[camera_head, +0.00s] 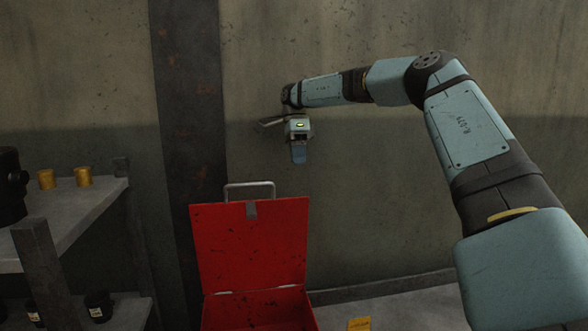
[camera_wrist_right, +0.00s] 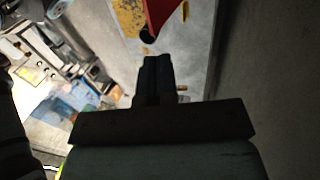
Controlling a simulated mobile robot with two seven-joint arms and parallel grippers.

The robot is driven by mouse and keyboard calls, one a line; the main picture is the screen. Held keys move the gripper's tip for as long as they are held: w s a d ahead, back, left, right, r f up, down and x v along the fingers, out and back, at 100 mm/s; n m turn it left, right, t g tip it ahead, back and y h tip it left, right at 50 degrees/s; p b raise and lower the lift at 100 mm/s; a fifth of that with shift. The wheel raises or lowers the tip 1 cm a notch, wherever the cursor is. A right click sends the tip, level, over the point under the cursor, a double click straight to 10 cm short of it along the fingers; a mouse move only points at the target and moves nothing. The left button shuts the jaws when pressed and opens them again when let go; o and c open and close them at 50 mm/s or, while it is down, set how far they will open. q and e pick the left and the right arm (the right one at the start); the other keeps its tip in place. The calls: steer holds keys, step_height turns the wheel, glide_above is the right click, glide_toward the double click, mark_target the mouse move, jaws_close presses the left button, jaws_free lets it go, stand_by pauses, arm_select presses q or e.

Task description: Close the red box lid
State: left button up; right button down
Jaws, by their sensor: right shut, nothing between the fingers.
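The red box (camera_head: 258,312) stands at the bottom middle of the head view, its lower part cut off by the frame edge. Its red lid (camera_head: 250,248) stands upright and open, with a grey metal handle (camera_head: 250,185) on its top edge. My right gripper (camera_head: 299,155) hangs in the air above and slightly right of the lid, pointing down, apart from it. Its fingers also show in the right wrist view (camera_wrist_right: 158,70), shut and empty. A piece of the red lid (camera_wrist_right: 160,14) shows at the top of that view. My left gripper is not in view.
A grey shelf (camera_head: 75,215) at the left holds two brass cylinders (camera_head: 65,178) and a black object (camera_head: 11,186). Small dark jars stand on the lower shelf (camera_head: 130,312). A yellow card (camera_head: 359,323) lies right of the box. A concrete wall (camera_head: 370,190) stands behind.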

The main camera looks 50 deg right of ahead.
steer(key=f, duration=0.2)
steer(key=p, duration=0.2)
glide_above(301, 208)
steer(key=w+d, duration=0.2)
step_height(301, 208, down, 5)
steer(key=shift+s+a+f, duration=0.1)
steer(key=shift+a+f, duration=0.05)
steer(key=shift+f, duration=0.5)
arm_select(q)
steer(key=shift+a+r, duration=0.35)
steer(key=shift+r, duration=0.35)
arm_select(e)
steer(key=shift+f, duration=0.15)
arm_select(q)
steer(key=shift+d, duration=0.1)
